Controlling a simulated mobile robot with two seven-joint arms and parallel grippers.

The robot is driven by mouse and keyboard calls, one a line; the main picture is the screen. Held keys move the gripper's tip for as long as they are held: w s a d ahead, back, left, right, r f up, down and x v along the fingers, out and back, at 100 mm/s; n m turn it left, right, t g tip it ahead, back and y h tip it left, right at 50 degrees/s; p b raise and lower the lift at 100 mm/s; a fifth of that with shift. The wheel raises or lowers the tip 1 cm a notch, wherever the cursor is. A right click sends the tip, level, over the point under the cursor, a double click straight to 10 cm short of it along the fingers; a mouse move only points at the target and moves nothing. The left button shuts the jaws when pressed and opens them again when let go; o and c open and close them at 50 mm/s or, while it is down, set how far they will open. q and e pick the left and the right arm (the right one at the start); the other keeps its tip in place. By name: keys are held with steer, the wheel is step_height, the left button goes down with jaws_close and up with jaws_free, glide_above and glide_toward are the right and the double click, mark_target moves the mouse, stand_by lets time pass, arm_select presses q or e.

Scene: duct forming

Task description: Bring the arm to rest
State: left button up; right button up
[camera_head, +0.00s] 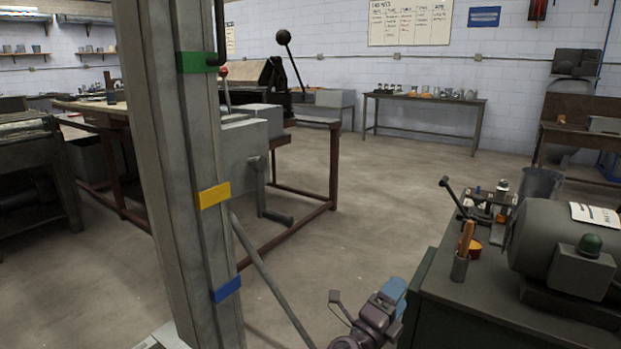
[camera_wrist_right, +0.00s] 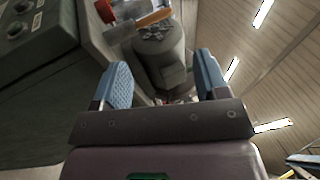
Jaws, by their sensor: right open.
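My right gripper (camera_head: 394,293) is low in the head view, beside the left end of the dark green bench on the right. Its blue fingers stand apart in the right wrist view (camera_wrist_right: 163,82), with nothing held between them. My right arm's wrist shows below it as a dark purple-grey body. My left gripper is not in view.
A tall grey upright (camera_head: 180,170) with green, yellow and blue bands stands close at left. The bench (camera_head: 450,310) carries a grey motor-like machine (camera_head: 560,245), a cup with a wooden handle (camera_head: 460,266) and small tools. Open floor (camera_head: 390,190) lies between.

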arm_select(q)
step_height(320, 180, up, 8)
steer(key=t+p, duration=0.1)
steer(key=p, duration=0.8)
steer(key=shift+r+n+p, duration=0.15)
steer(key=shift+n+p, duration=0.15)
steer(key=shift+p, duration=0.05)
arm_select(e)
steer(key=s+d+f+n+g+y, duration=0.1)
steer(key=s+d+f+n+y, duration=0.2)
steer(key=s+n, duration=0.6)
steer(key=s+d+f+n+g+y, duration=0.1)
steer(key=s+d+f+n+y, duration=0.2)
steer(key=s, duration=1.7)
steer(key=s+d+f+n+g+y, duration=0.2)
steer(key=s+n+y, duration=0.8)
steer(key=s+n, duration=0.5)
step_height(320, 180, down, 3)
steer(key=shift+d+r+n, duration=0.2)
steer(key=shift+d+n, duration=0.55)
steer(key=shift+n, duration=0.45)
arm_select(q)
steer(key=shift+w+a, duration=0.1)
